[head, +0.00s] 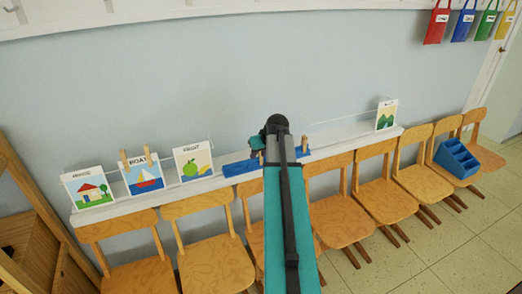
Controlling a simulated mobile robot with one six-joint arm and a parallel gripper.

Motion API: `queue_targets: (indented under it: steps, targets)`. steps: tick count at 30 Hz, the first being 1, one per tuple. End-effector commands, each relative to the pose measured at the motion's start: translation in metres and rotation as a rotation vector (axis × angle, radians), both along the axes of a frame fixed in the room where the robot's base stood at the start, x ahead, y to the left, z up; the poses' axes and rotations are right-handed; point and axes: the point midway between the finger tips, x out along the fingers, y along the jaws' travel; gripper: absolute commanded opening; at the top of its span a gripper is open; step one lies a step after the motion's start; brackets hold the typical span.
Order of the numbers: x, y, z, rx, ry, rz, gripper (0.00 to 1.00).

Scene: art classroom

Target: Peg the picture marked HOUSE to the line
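The HOUSE picture (89,187), a white card with a red-roofed house, leans upright at the left end of a white ledge (105,212). No peg shows on it. The BOAT picture (143,178) beside it has two wooden pegs on its top edge. A thin pale line (345,119) shows to the right of my arm; its left part is hard to see. A blue tray (240,167) lies on the ledge, partly behind my arm, with a wooden peg (304,144) upright at its right. My gripper (257,152) is mostly hidden by my arm, near the tray; its fingers are unclear.
The FRUIT picture (193,161) stands right of BOAT, and a green landscape picture (386,116) near the ledge's right end. Several wooden chairs (215,263) line the ledge's front. A blue caddy (456,158) sits on a right-hand chair. Floor is clear at lower right.

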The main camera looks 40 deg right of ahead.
Motion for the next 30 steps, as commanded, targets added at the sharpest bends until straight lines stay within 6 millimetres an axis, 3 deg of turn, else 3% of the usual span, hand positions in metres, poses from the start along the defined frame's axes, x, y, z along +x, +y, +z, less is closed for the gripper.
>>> queue_targets:
  steps: [3,9,22,30]
  targets:
    - [-0.007,-0.025,0.031,-0.031,-0.033,-0.019,0.30]
    - [-0.012,-0.038,0.048,-0.051,-0.053,-0.026,0.30]
    - [-0.010,-0.038,0.046,-0.050,-0.052,-0.026,0.30]
    - [0.004,-0.043,0.024,-0.049,-0.050,-0.025,0.30]
